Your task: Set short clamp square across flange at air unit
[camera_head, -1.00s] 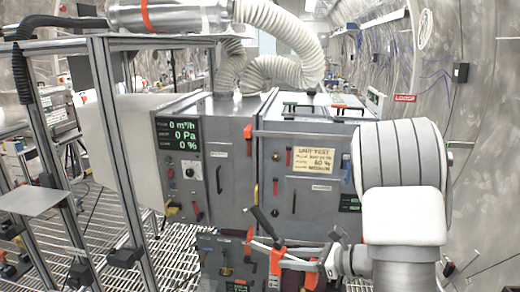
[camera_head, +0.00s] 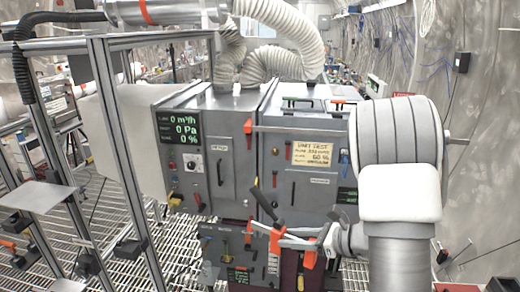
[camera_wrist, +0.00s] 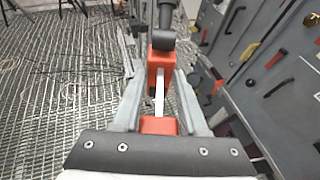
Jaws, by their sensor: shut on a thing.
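The short clamp, with orange jaws (camera_head: 276,240), a light bar and a black handle, is in my gripper (camera_head: 335,243). In the wrist view both grey fingers (camera_wrist: 160,85) close on the clamp's orange body (camera_wrist: 160,62), its black handle pointing away. The clamp is in front of the lower part of the air unit (camera_head: 220,155), a grey cabinet with a lit display. A vertical seam (camera_head: 262,100) between two housings looks like the flange. I cannot tell whether the clamp touches the unit.
A metal frame post (camera_head: 115,150) stands left. White hoses (camera_head: 285,25) rise from the top.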

